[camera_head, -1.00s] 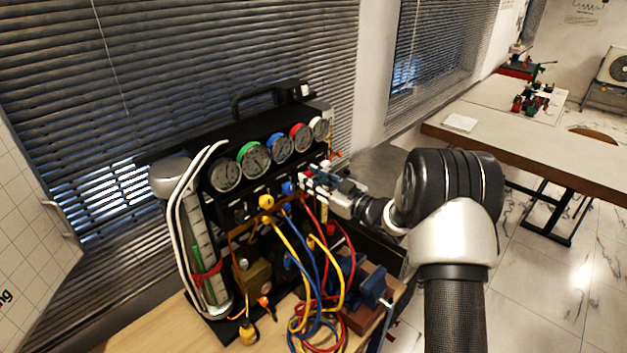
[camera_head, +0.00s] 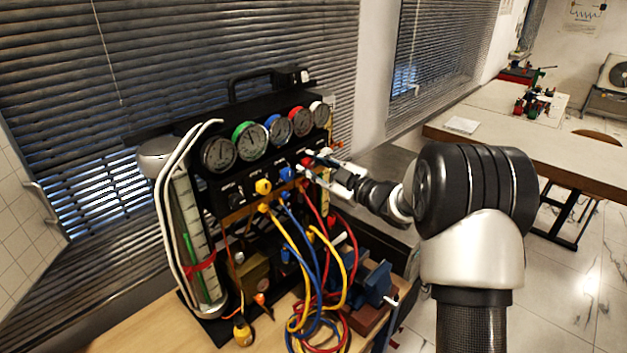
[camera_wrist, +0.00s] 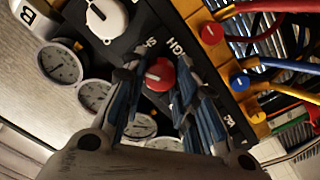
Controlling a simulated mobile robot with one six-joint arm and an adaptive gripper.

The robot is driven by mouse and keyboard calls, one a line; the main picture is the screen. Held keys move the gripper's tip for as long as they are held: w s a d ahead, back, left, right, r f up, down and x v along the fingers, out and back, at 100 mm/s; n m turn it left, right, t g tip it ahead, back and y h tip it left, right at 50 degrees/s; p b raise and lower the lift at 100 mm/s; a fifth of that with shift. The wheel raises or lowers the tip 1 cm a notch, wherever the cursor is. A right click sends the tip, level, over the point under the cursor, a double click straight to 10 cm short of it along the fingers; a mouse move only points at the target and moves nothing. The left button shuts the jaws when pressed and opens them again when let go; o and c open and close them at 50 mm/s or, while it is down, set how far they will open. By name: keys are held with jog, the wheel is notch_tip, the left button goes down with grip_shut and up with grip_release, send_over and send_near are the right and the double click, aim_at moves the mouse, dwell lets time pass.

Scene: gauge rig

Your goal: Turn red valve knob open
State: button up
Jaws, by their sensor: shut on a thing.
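The red valve knob (camera_wrist: 160,75) has a white pointer mark and sits on the black gauge panel in the wrist view. It also shows in the head view (camera_head: 307,161), partly covered by my gripper. My gripper (camera_wrist: 156,80) has one finger on each side of the red knob and is shut on it. In the head view my gripper (camera_head: 313,162) reaches the panel from the right. The exact finger contact is partly hidden.
Several gauges (camera_head: 251,139) line the panel above the knobs. A blue knob (camera_head: 286,173) and a yellow knob (camera_head: 263,186) sit to the left of the red knob. Yellow, blue and red hoses (camera_head: 318,262) hang below. A blue vise (camera_head: 376,285) stands at the lower right.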

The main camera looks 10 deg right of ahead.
jog(key=n+b, duration=0.2)
jog(key=b, duration=0.1)
jog(key=n+b, duration=0.1)
jog(key=shift+f+n+b, duration=0.25)
jog(key=shift+n+b, duration=0.15)
jog(key=n+b, duration=0.3)
jog(key=b, duration=0.1)
jog(key=shift+n, duration=0.3)
jog(key=shift+r+n+b, duration=0.1)
jog(key=shift+n+b, duration=1.1)
jog(key=shift+r+n+b, duration=0.15)
jog(key=shift+n+b, duration=0.35)
jog(key=shift+n, duration=0.6)
jog(key=o, duration=1.1)
